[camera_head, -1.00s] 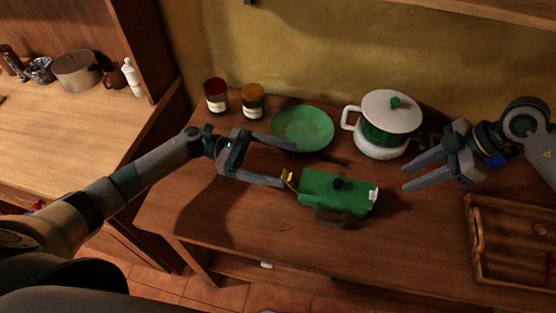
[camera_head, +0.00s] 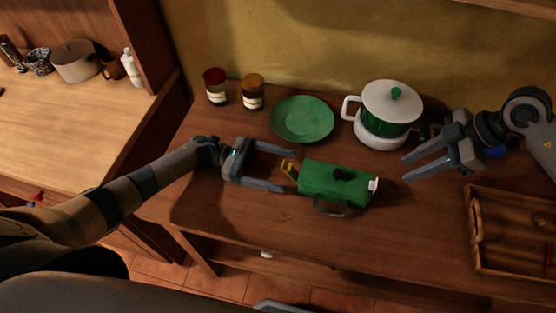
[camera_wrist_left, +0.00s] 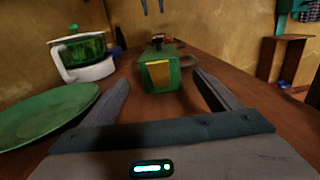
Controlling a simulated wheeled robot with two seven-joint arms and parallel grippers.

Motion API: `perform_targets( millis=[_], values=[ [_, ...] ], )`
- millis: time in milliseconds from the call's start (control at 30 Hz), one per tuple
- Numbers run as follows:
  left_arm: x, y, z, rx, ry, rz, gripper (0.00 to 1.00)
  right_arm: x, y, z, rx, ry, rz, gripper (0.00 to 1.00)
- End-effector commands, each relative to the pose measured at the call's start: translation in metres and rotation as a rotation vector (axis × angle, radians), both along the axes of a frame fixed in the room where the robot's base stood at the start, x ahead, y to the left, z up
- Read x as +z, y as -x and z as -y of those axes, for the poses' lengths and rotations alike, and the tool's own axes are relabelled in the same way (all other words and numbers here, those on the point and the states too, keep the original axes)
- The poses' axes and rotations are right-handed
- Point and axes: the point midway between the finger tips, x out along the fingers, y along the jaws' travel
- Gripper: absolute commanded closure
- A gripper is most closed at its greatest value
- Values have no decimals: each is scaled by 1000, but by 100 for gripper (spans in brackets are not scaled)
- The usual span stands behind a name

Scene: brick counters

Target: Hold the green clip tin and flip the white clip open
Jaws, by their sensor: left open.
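The green clip tin (camera_head: 327,181) lies on the brown counter, with a yellow clip (camera_head: 289,169) at its left end, a white clip (camera_head: 374,184) at its right end, a dark knob on top and a handle on its near side. My left gripper (camera_head: 290,170) is open, its fingertips on either side of the tin's yellow-clip end. In the left wrist view, the tin (camera_wrist_left: 158,68) stands ahead between the open fingers, yellow face toward me, with nothing gripped. My right gripper (camera_head: 406,170) is open and empty, to the right of the white clip.
A green plate (camera_head: 302,119) lies behind my left gripper. A white and green lidded pot (camera_head: 388,112) stands behind the tin. Two jars (camera_head: 215,87) are at the back left. A wooden tray (camera_head: 510,275) sits at right. Counter in front of the tin is clear.

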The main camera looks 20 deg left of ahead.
Motion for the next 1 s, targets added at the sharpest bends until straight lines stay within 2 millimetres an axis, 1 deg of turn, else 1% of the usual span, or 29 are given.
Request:
perform_targets(
  millis=[33,200,433,633,933,967,1000],
  values=[
    [0,1,11,-3,0,1,17,0,0,0,0,0,0,69],
    [0,1,36,-4,0,2,17,0,0,0,0,0,0,69],
    [1,1,63,-3,0,2,17,0,0,0,0,0,0,69],
    [1,1,73,-1,-2,2,17,0,0,0,0,0,0,69],
    [1,1,74,-1,-2,1,17,0,0,0,0,0,0,69],
    [1,1,74,-1,-2,1,24,0,0,0,0,0,0,69],
    [1,1,74,-1,-2,1,34,0,0,0,0,0,0,69]
  ],
)
